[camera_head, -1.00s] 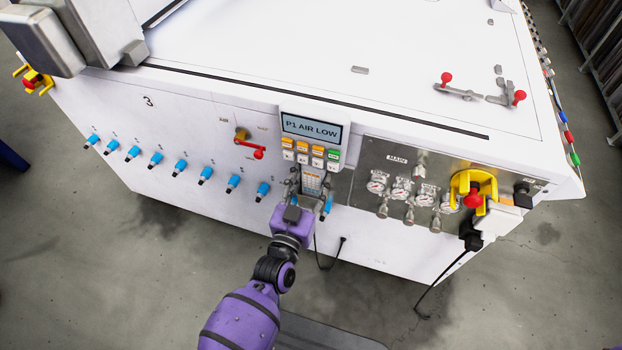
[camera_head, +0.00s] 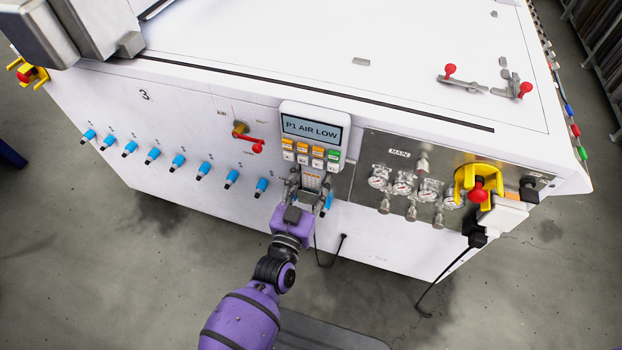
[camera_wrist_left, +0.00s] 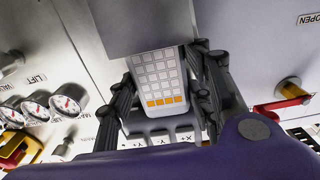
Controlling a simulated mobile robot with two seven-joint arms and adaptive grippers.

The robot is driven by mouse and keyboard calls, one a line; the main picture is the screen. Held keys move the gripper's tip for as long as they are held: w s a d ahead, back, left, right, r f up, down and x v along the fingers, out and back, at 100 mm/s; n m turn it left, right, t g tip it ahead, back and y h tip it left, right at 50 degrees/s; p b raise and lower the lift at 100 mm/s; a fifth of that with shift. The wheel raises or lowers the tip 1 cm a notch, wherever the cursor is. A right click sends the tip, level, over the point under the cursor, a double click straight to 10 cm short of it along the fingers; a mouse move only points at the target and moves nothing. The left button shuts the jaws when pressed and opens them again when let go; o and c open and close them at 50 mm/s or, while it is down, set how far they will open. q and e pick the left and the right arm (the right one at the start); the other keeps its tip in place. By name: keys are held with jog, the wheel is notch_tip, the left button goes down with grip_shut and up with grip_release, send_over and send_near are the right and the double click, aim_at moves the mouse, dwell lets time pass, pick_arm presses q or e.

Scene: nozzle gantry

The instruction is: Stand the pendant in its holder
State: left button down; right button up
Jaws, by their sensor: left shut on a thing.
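My left gripper (camera_head: 307,190) is shut on the keypad stem from below. In the left wrist view the pendant's keypad (camera_wrist_left: 158,80) shows between the dark fingers (camera_wrist_left: 163,95). A grey block at the top of that view covers part of the stem. I cannot make out the holder, nor whether the pendant touches it. My right gripper is not in view.
A red-handled valve (camera_head: 248,140) is just left of the pendant. A row of blue fittings (camera_head: 177,163) runs left along the white face. Right are gauges (camera_head: 403,188) and a red button in a yellow guard (camera_head: 478,190). A black cable (camera_head: 335,256) hangs below.

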pick_arm(q)
jog(key=shift+r, duration=0.15)
jog(key=shift+f, duration=0.25)
jog(key=shift+s+f+b, duration=0.1)
jog(key=shift+f+b, duration=0.25)
